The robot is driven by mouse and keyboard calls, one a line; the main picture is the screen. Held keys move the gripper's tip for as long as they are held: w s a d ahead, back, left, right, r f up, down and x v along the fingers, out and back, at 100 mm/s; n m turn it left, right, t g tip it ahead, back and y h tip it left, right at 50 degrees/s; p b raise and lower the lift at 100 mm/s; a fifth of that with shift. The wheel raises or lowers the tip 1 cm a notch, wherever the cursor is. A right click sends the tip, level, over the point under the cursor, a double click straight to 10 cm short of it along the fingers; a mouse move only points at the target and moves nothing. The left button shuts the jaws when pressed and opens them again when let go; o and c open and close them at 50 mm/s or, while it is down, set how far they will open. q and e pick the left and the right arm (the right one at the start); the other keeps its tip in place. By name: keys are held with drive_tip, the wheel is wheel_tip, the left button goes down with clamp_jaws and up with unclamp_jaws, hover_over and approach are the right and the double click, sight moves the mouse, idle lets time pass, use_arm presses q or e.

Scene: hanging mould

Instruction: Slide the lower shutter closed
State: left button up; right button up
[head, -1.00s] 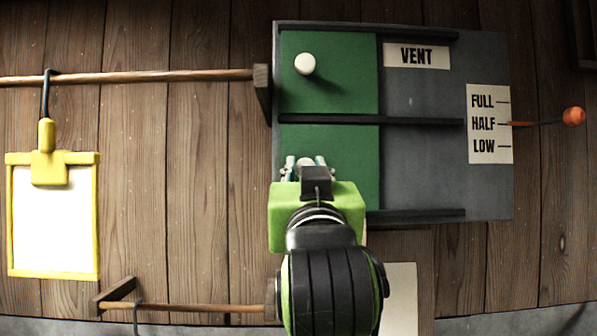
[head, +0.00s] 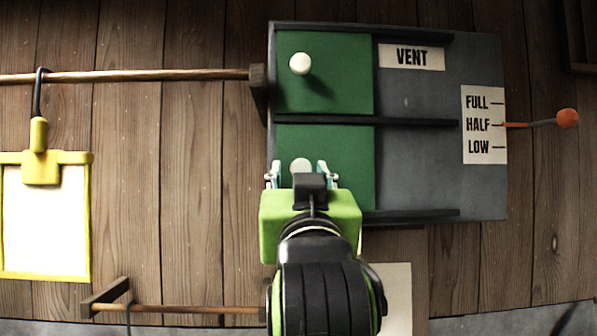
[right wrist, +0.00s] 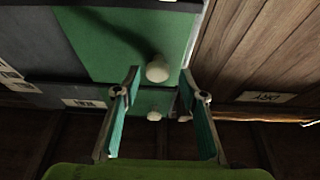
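The lower shutter (head: 350,165) is a green panel at the left end of the lower track of the grey vent board (head: 480,195). Its white knob (head: 300,166) also shows in the right wrist view (right wrist: 158,68). My right gripper (head: 300,174) is open, with its fingers spread on either side of this knob in the head view. In the right wrist view, the open fingers (right wrist: 158,85) show gaps beside the knob. The palm hides the shutter's lower left part. My left gripper is not in view.
The green upper shutter (head: 340,95) has its own white knob (head: 300,64). A dark rail (head: 420,122) divides the tracks. An orange-tipped lever (head: 567,118) points at HALF. Wooden rods (head: 150,75) and a yellow-framed board (head: 45,220) are at left.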

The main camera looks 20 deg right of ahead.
drive_tip(key=v, duration=1)
drive_tip(key=shift+a, duration=0.25)
drive_tip(key=shift+f, duration=0.1)
